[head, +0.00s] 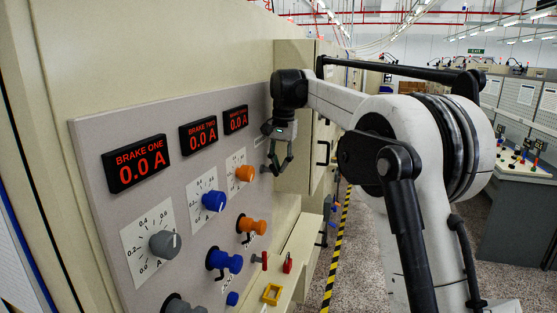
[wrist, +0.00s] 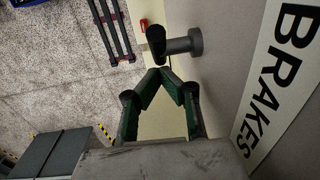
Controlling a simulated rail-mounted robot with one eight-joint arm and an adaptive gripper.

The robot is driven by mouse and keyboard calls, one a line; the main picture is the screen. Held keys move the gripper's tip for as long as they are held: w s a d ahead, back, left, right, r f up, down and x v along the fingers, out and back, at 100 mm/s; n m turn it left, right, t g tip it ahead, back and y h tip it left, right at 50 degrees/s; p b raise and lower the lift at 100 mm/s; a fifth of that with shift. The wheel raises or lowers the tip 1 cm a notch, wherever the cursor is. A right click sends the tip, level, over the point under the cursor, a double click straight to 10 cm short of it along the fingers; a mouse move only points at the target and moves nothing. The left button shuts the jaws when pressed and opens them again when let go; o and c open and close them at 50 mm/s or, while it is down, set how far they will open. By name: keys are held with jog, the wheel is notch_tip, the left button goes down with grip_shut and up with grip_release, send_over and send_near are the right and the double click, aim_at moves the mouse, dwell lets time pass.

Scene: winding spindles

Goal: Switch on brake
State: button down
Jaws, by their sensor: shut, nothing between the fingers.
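The brake panel (head: 100,180) is on the left in the head view. It carries a grey dial knob (head: 165,243), a blue dial knob (head: 214,201) and an orange dial knob (head: 245,173). Below them are a blue rotary switch (head: 225,262), an orange one (head: 252,226) and a partly cut-off grey one (head: 178,304). My gripper (head: 277,170) is shut and empty near the panel's far edge. In the wrist view, my gripper (wrist: 172,73) points toward a dark handle (wrist: 190,42) projecting from a panel, apart from it. A large "BRAKES" label (wrist: 275,90) is beside it.
Three displays, such as the nearest (head: 138,162), read 0.0 A. A red part (head: 287,263) and a yellow frame (head: 272,293) are on the lower ledge. A cabinet door handle (head: 323,153) is right of my gripper. Floor with a yellow-black stripe (head: 338,245) lies right of the machine.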

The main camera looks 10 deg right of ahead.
jog(key=shift+s+f, duration=0.1)
jog(key=shift+f, duration=0.35)
dwell(1.2)
notch_tip(320, 180, up, 12)
jog(key=shift+s+d, duration=0.3)
dwell(0.4)
